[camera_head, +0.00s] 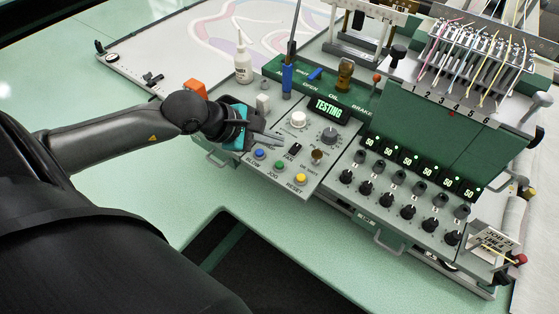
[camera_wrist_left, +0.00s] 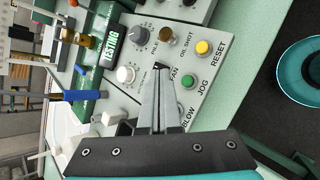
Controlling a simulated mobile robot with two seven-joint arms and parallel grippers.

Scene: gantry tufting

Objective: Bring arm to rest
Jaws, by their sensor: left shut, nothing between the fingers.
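My left arm comes in from the left, and its gripper (camera_head: 276,139) is over the grey control panel (camera_head: 318,170). The fingers are shut and empty. In the left wrist view the fingertips (camera_wrist_left: 160,76) point at the FAN switch (camera_wrist_left: 159,66); I cannot tell whether they touch it. Close by are the blue BLOW button (camera_head: 259,154), the green JOG button (camera_head: 279,165) and the yellow RESET button (camera_head: 300,179). A display (camera_head: 327,107) reads TESTING. My right gripper is not in view.
A white bottle (camera_head: 242,62) and an orange block (camera_head: 195,87) stand behind my left wrist. Black knobs (camera_head: 408,211) and a threaded needle head (camera_head: 470,50) are to the right. The green table surface (camera_head: 130,180) at left is mostly clear.

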